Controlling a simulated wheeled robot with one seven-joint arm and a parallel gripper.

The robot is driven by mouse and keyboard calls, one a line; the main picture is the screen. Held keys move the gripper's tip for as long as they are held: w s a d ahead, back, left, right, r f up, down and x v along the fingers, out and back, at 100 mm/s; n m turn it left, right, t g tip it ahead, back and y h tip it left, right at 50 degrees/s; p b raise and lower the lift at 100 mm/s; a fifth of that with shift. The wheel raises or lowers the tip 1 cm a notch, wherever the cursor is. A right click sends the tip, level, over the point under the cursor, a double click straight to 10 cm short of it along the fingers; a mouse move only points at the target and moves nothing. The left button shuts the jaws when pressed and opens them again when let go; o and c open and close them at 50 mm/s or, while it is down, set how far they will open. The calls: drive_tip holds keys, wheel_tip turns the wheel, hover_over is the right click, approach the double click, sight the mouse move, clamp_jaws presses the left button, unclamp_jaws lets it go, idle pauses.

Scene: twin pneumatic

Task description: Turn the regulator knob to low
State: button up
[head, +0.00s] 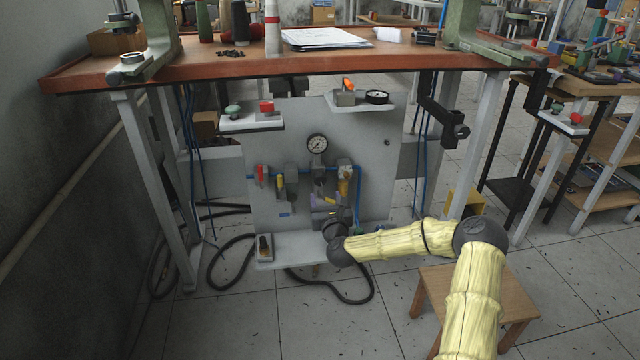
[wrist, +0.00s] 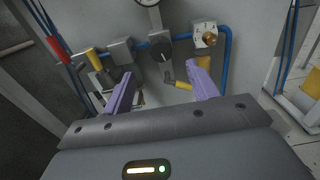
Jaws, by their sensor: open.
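The regulator knob (wrist: 161,50) is a dark round knob with a pale mark, mounted on the panel below a round gauge in the wrist view. In the head view the regulator area lies below the gauge (head: 317,143) and is partly hidden by other parts and my gripper. My gripper (wrist: 160,70) has two purple fingers spread wide, with nothing held between them. The knob appears beyond the fingertips, roughly between them in the picture. I see no contact with it. In the head view my gripper (head: 324,201) is low in front of the panel.
A yellow-handled lever (wrist: 183,86) shows near the right finger. A white block with a brass fitting (wrist: 206,38) is right of the knob, and blue tubing runs around it. The grey panel (head: 285,225) has a lower shelf. A wooden stool (head: 430,290) stands beneath my arm.

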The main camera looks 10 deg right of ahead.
sight(321, 181)
drive_tip(key=w+b, duration=0.3)
drive_tip(key=w, duration=0.8)
drive_tip(key=shift+b, duration=0.35)
drive_tip(key=c, duration=1)
